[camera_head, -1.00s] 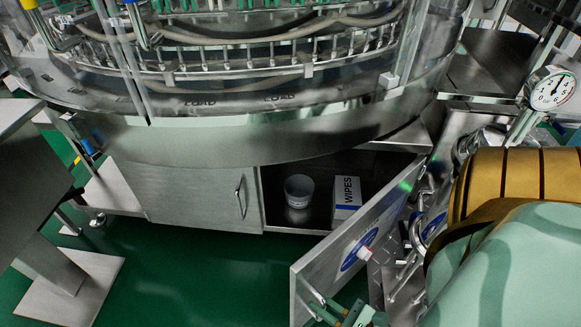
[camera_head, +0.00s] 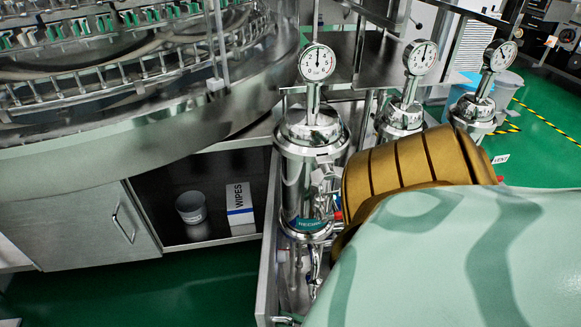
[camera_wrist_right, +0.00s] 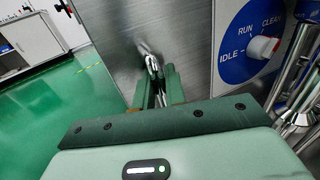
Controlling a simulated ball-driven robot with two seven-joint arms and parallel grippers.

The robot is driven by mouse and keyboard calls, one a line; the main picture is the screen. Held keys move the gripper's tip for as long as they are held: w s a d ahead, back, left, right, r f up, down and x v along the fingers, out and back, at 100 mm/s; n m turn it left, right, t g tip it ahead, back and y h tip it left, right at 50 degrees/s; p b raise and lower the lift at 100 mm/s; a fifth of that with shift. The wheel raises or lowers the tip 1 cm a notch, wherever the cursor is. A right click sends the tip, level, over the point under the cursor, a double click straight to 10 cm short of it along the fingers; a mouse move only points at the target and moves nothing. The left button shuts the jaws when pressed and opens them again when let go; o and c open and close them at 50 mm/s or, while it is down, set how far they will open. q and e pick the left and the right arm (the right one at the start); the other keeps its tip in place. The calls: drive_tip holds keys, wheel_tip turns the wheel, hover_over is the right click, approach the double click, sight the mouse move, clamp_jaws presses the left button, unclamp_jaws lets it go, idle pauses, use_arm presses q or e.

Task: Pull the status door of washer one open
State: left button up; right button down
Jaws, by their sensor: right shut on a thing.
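The status door (camera_head: 267,250) of the washer cabinet stands open, seen nearly edge-on in the head view. In the right wrist view its metal face (camera_wrist_right: 185,35) carries a blue RUN, CLEAN, IDLE dial (camera_wrist_right: 232,65) with a white and red knob. My right gripper (camera_wrist_right: 157,88) is shut on the door's metal handle (camera_wrist_right: 150,60), left of the dial. In the head view only a bit of that gripper (camera_head: 288,320) shows at the bottom edge; my arm hides much around it. My left gripper is out of view.
Inside the open cabinet stand a white cup (camera_head: 191,207) and a WIPES box (camera_head: 239,208). A metal canister (camera_head: 308,185) with a gauge stands close right of the door, with more gauges (camera_head: 421,57) beyond. Green floor (camera_head: 150,295) is clear before the cabinet.

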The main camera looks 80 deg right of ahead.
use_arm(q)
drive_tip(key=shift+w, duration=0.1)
use_arm(e)
drive_tip(key=shift+s+a+f, duration=0.1)
drive_tip(key=shift+s+a, duration=0.05)
drive_tip(key=shift+s, duration=0.15)
drive_tip(key=c, duration=1.5)
unclamp_jaws()
drive_tip(key=shift+c, duration=0.2)
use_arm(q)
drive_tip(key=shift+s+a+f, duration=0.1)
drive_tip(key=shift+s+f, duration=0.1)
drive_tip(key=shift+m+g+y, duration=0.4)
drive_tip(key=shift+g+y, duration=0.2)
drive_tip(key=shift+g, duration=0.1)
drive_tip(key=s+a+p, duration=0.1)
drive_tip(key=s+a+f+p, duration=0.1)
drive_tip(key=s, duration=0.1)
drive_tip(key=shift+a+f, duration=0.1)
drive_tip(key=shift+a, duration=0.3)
use_arm(e)
drive_tip(key=s+a, duration=0.2)
drive_tip(key=s, duration=1.4)
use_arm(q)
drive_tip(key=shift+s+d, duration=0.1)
use_arm(e)
drive_tip(key=shift+s, duration=0.1)
